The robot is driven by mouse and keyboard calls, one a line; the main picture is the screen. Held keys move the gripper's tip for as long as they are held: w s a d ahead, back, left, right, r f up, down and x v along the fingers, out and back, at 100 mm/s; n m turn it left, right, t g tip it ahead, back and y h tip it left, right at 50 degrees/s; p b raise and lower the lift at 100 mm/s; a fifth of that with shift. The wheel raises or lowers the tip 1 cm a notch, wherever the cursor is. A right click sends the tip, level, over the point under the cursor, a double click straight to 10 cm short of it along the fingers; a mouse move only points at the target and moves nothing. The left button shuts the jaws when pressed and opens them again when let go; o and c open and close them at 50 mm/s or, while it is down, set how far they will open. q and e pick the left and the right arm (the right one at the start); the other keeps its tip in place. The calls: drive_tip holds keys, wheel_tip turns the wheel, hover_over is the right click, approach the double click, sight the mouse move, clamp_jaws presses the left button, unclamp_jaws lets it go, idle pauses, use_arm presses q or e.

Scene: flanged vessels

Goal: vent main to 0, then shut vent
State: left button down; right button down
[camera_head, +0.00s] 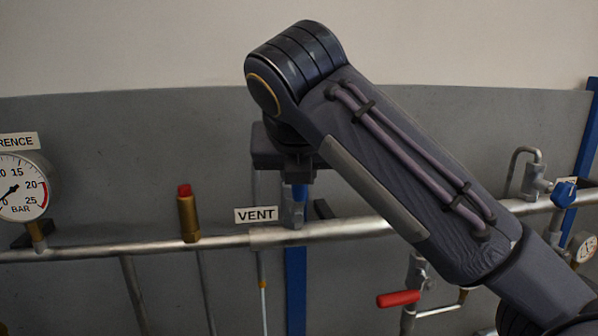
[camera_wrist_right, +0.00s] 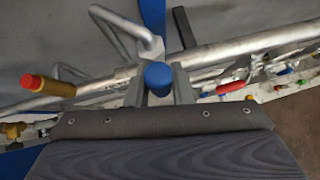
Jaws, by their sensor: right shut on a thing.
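The blue vent valve knob (camera_head: 300,192) sits above the pipe, just right of the VENT label (camera_head: 256,214). In the right wrist view the knob (camera_wrist_right: 158,78) stands between the two grey fingers. My right gripper (camera_head: 297,180) reaches down over the knob and is shut on it; its fingers are partly hidden by my arm in the head view. A dial cut off by the left edge (camera_head: 17,187) carries a label ending in "RENCE" and reads in bar; its needle points to the lower left. No gauge labelled main is readable. My left gripper is not in view.
A brass fitting with a red cap (camera_head: 188,215) stands on the pipe (camera_head: 110,246) left of the vent. At right are a red lever (camera_head: 398,298), another blue handle (camera_head: 563,194) and a small gauge (camera_head: 584,247). My right arm covers much of the middle.

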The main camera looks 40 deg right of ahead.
drive_tip(key=shift+a+f, duration=0.1)
drive_tip(key=shift+f, duration=0.1)
drive_tip(key=c, duration=1.3)
unclamp_jaws()
drive_tip(key=shift+o, duration=0.2)
drive_tip(key=shift+r, duration=0.1)
drive_tip(key=v, duration=0.7)
drive_tip(key=shift+s+a+r, duration=0.2)
